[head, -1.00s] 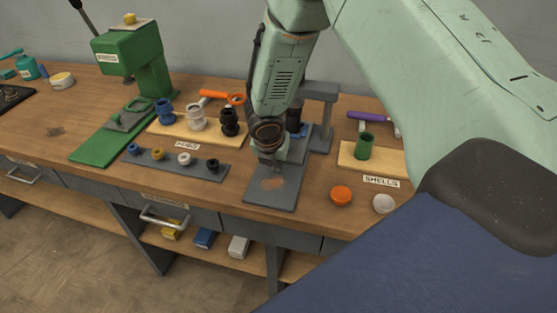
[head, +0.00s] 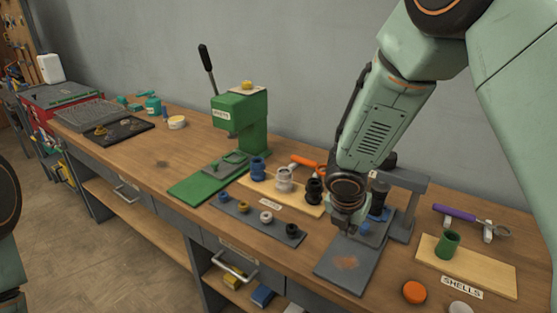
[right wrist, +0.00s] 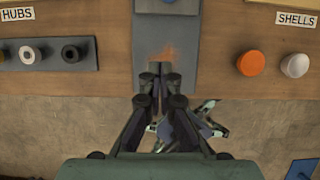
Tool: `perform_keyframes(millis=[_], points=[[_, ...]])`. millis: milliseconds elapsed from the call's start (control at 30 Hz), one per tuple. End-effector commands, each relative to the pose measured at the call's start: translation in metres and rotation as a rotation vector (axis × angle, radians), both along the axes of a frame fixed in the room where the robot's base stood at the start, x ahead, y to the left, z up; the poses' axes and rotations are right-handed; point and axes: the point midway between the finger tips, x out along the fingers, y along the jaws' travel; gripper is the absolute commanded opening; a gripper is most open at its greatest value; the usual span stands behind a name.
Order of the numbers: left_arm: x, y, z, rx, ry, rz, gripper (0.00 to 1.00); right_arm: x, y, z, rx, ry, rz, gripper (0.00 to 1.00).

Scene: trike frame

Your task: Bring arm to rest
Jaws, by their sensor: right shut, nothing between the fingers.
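My right arm comes in from the right in the head view. My right gripper (head: 346,226) is small and partly hidden under the wrist there, in front of the grey stand and above its base plate (head: 338,272). In the right wrist view the fingers (right wrist: 161,76) are together and empty, with the rust-marked plate (right wrist: 166,22) beyond their tips. My left gripper is out of view; only a dark and pale green piece of my own body shows at the head view's left edge.
The green press (head: 241,120), the hubs board (head: 318,209), a grey strip of small rings (head: 250,222) and the shells board (head: 490,271) stand close around the right arm. An orange cap (head: 414,292) lies near the front edge. The bench left of the press has free room.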

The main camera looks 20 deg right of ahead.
Motion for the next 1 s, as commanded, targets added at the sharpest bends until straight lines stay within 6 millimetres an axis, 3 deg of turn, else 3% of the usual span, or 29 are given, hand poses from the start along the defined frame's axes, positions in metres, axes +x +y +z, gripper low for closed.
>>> perform_keyframes(millis=[167,367,533,700,833,1000], points=[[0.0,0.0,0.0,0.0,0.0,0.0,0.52,0.003,0.008,-0.002,0.063,-0.046,-0.09,0.0],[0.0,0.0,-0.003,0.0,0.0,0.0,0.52,-0.015,0.063,-0.026,0.463,-0.151,-0.604,0.0],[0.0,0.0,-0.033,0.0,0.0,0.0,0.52,-0.067,0.098,-0.101,0.746,-0.141,-1.228,0.0],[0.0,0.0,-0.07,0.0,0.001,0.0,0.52,-0.136,0.096,-0.184,0.82,-0.178,-1.826,0.0],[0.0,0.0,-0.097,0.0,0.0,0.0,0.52,-0.198,0.081,-0.238,0.743,-0.241,-2.123,0.0],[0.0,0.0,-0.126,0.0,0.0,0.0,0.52,-0.276,0.067,-0.288,0.552,-0.257,-2.265,0.0]])
